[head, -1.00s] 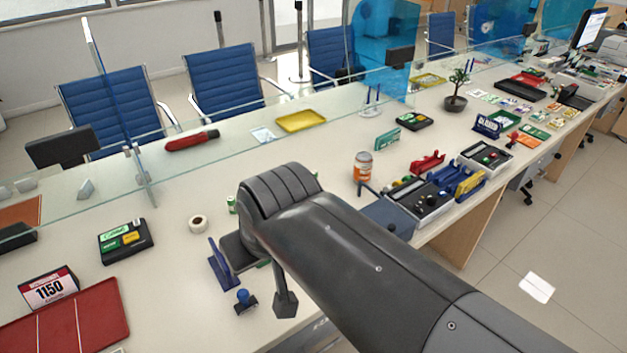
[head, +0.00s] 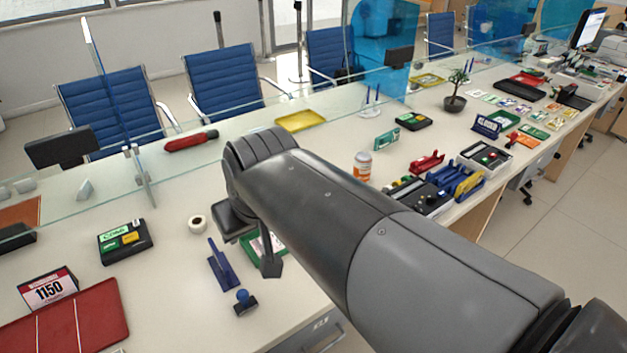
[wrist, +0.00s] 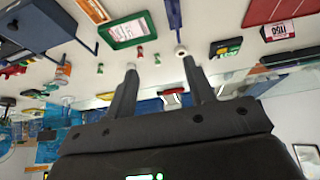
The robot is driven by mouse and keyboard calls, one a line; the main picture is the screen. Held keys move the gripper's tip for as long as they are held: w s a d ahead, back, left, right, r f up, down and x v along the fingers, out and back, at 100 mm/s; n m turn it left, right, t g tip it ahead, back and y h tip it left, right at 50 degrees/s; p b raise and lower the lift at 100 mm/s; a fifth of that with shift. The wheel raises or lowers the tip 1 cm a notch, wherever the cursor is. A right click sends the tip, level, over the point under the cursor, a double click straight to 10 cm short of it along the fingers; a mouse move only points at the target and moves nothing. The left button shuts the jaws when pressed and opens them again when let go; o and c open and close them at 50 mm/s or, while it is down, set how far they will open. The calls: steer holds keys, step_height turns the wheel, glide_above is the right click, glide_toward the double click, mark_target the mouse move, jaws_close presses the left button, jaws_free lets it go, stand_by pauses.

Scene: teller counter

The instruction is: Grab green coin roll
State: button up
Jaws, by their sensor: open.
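My gripper (wrist: 159,64) is open and empty, its two fingers spread apart in the wrist view.
A white tape roll (head: 197,224) lies left of my gripper. A green tray (wrist: 125,31) is close by. The glass screen (head: 90,191) runs behind. An orange-white bottle (head: 363,166) stands to the right.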

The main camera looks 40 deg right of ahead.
steer(key=w+d+f+m+g, duration=0.1)
steer(key=w+d+f, duration=0.1)
steer(key=w+d, duration=0.8)
steer(key=w+d+f, duration=0.2)
steer(key=w+d, duration=0.4)
steer(key=w, duration=0.8)
steer(key=shift+m+h, duration=0.3)
steer(key=shift+m, duration=0.5)
steer(key=w+d+f, duration=0.3)
steer(key=d+f, duration=0.4)
steer(key=w+d+f, duration=0.4)
steer(key=d+f, duration=0.3)
steer(key=d, duration=0.1)
steer(key=w+d+f, duration=0.4)
steer(key=d+f, duration=0.3)
steer(key=shift+d+f, duration=0.2)
steer(key=shift+f, duration=0.15)
steer(key=shift+x, duration=3.1)
steer(key=shift+w, duration=0.15)
steer(key=shift+c, duration=0.4)
jaws_close()
